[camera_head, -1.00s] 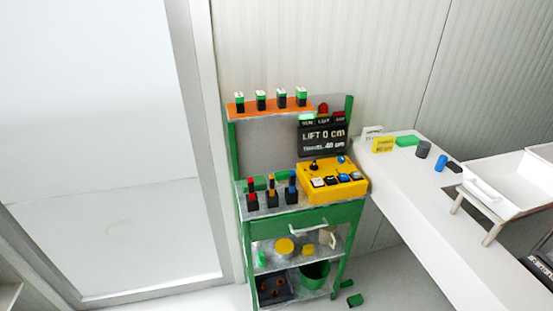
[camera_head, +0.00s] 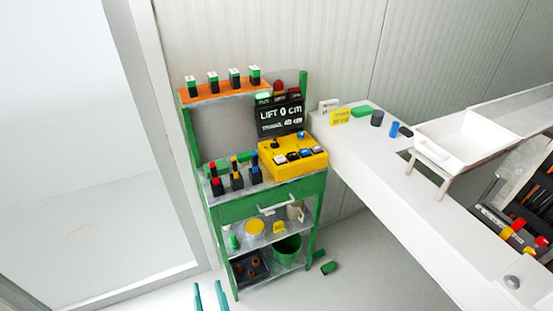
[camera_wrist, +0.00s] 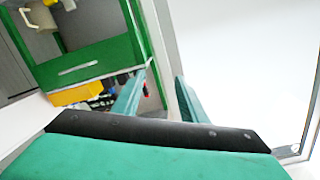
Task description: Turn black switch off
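A yellow control box (camera_head: 293,157) sits on the top of a green cart (camera_head: 262,206). A black switch (camera_head: 275,145) stands up on its upper left, and light and dark buttons sit along its front. Which way the switch is set cannot be told. My gripper (camera_head: 211,297) shows only as two teal fingertips at the bottom edge of the head view, apart and empty, well below and left of the box. In the wrist view my gripper (camera_wrist: 157,88) is open, with the cart upside down beyond it and part of the yellow box (camera_wrist: 77,95) beneath the drawer.
A display (camera_head: 280,117) reading "LIFT 0 cm" stands behind the box. Several red, yellow and blue-topped black items (camera_head: 236,178) stand left of it. A white counter (camera_head: 370,165) holds a white tray (camera_head: 465,142). The floor left of the cart is clear.

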